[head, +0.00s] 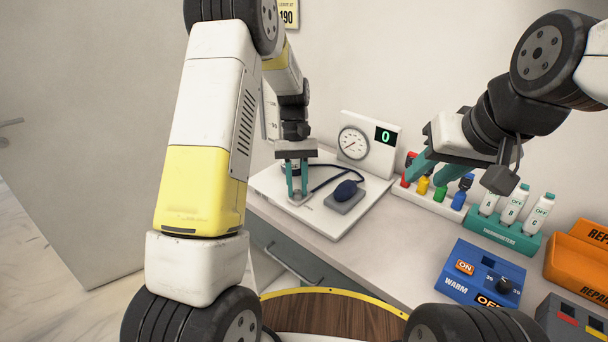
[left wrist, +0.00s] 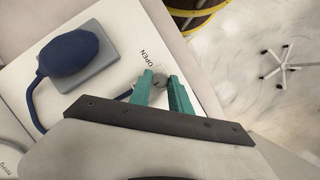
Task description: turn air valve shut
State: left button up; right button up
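The air valve (left wrist: 160,82) is a small grey round knob on the white board (head: 268,182), with the word OPEN printed beside it in the left wrist view. My left gripper (head: 297,194) points down at it, a teal finger on each side. The fingers stand close together, with the knob between their tips, and appear shut on it. They partly hide the knob, so its turn angle is hard to read. A dark blue bulb (head: 346,190) lies on a grey pad, with a tube attached. My right gripper (head: 425,182) is open and empty above the colored bottles.
A gauge (head: 354,143) with a display reading 0 stands behind the board. The counter (head: 375,245) in front is clear.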

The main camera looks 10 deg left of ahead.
pick_arm(q)
jog(key=o, duration=0.3)
jog(key=v, duration=0.7)
jog(key=shift+r, duration=0.35)
jog(key=shift+w, duration=0.15)
